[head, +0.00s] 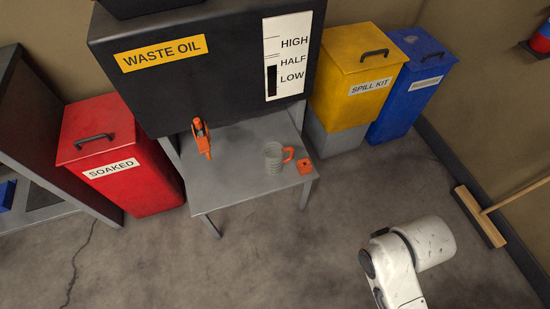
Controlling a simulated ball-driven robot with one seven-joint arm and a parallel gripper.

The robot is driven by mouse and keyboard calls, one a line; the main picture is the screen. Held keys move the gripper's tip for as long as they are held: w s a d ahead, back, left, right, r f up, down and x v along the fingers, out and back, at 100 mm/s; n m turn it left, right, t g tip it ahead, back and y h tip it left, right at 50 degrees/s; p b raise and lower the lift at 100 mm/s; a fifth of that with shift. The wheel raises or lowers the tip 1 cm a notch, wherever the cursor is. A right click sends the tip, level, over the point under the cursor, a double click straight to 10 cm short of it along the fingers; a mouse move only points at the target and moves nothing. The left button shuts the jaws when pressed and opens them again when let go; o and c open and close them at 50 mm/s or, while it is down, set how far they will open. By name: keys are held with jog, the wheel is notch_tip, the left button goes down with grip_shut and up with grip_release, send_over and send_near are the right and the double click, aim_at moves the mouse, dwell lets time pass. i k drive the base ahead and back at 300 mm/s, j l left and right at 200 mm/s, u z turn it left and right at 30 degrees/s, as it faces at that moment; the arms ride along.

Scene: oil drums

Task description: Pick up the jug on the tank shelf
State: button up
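The jug (273,158) is grey-green with an orange handle on its right side. It stands upright on the grey tank shelf (228,184), near the shelf's right front. The shelf sits under the black tank (225,72) labelled WASTE OIL. An orange tap (201,138) hangs from the tank, to the left of the jug and apart from it. Part of my white arm shows at the lower right, over the floor and well away from the jug. My gripper is not in view.
A red SOAKED bin (120,150) stands left; a yellow SPILL KIT bin (355,75) and a blue bin (408,85) stand right. A broom (482,215) lies by the right wall. Floor in front is clear.

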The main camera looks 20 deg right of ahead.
aim_at(273, 152)
jog(key=i+l+z, duration=0.1)
jog(key=i+z, duration=0.15)
jog(key=i, duration=0.25)
jog(key=i+z, duration=0.3)
jog(key=i, duration=0.25)
